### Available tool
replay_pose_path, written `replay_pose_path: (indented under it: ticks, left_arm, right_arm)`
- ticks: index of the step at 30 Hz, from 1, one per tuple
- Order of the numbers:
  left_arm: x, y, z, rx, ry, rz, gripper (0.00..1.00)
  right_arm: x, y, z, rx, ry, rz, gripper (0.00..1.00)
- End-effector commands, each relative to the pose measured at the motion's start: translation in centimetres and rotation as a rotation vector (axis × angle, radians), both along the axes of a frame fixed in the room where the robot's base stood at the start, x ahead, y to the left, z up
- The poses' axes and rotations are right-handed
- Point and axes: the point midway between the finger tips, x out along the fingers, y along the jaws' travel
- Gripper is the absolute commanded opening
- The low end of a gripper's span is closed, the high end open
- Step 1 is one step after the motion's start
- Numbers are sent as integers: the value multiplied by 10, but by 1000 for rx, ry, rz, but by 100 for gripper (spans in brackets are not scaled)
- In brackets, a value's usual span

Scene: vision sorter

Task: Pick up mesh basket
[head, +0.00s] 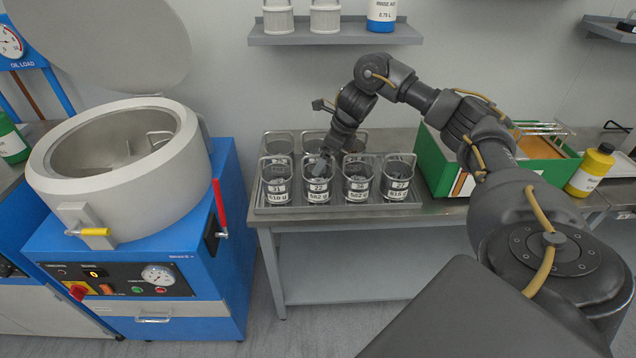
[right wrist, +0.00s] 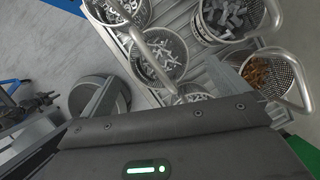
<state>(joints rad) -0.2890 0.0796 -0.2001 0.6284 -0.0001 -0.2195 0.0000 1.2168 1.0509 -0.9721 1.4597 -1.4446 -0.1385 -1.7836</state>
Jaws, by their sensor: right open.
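Several mesh baskets with wire handles and white labels stand in two rows on a tray (head: 340,209). The front row includes baskets marked 31 (head: 276,190), 22 (head: 318,190) and 27 (head: 397,187). My right gripper (head: 319,166) reaches down over the rim of basket 22; it partly hides that basket and the back row. In the right wrist view its jaws are apart, and baskets with silver parts (right wrist: 163,62) and copper-coloured parts (right wrist: 268,74) lie beyond them. No basket is visibly held, and contact with a handle cannot be told. My left gripper is out of view.
A blue machine with a round open drum (head: 120,150) and raised lid stands left of the metal table. A green box (head: 432,165) and a yellow bottle (head: 590,170) are on the right. A shelf (head: 335,37) hangs above. The table's lower shelf is empty.

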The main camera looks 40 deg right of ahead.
Motion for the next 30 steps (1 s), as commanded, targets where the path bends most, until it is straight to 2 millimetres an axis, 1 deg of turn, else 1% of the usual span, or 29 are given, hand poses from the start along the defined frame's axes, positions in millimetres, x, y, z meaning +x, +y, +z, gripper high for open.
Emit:
replay_pose_path:
  ticks: [1, 4, 6, 9, 12, 18, 30]
  left_arm:
    - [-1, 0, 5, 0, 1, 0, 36]
    - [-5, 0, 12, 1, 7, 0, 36]
    - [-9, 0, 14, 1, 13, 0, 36]
    - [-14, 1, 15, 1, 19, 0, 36]
    - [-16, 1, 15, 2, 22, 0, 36]
    - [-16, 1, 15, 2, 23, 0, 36]
    - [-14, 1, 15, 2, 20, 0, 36]
  right_arm:
    - [0, 2, -5, 0, 5, 1, 100]
    - [2, 6, -20, -1, 7, 1, 100]
    - [5, 8, -30, 0, 6, 0, 100]
    - [9, 10, -40, 1, 4, 1, 100]
    - [11, 11, -45, 1, 2, -1, 100]
    - [11, 10, -45, -1, 1, 0, 100]
    - [11, 10, -45, -1, 1, 0, 48]
